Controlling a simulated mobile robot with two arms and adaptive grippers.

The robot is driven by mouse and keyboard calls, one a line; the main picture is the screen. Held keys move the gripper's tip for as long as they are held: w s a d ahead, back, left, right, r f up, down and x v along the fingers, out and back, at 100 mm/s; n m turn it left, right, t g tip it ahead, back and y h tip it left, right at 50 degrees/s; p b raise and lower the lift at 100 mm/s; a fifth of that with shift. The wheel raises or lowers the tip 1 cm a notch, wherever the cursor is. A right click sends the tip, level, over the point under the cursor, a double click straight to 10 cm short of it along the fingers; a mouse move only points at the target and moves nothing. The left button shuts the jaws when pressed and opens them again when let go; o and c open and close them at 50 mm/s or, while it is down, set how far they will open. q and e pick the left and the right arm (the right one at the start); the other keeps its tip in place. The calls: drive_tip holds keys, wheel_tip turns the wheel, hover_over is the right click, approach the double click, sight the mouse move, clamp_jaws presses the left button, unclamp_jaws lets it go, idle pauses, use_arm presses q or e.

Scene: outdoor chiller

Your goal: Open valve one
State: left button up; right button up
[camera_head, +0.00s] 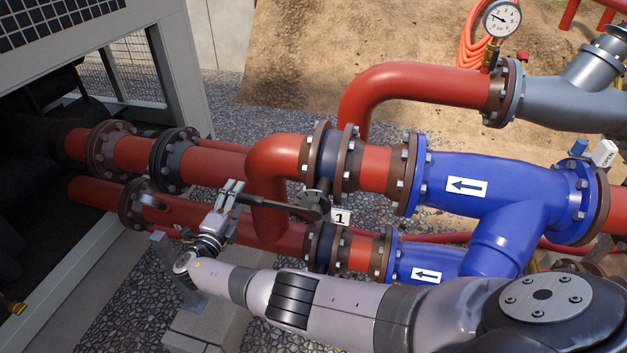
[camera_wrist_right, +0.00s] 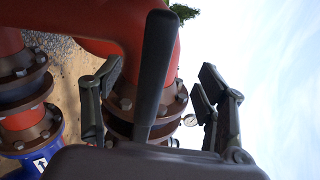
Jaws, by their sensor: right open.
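Valve one has a dark lever handle (camera_head: 273,201) that reaches left from its hub (camera_head: 314,204), beside a white tag marked 1 (camera_head: 341,217). In the head view the handle lies roughly level, its free end at my right gripper (camera_head: 230,188). In the right wrist view the handle (camera_wrist_right: 157,70) stands between the two spread fingers of the right gripper, with a visible gap on both sides. The right gripper is open. The exact depth of the handle between the fingers is hard to tell. My left gripper is not in view.
Red pipes (camera_head: 424,85) and blue pipe sections (camera_head: 470,185) with arrows surround the valve. A pressure gauge (camera_head: 501,18) stands at the top right. A grey chiller frame (camera_head: 172,60) is at the left. Gravel (camera_head: 120,285) and a concrete block (camera_head: 205,325) lie below.

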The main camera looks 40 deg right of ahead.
drive_tip(key=p+v, duration=0.3)
drive_tip(key=v, duration=0.4)
idle(0.4)
wheel_tip(320, 180, up, 10)
idle(0.8)
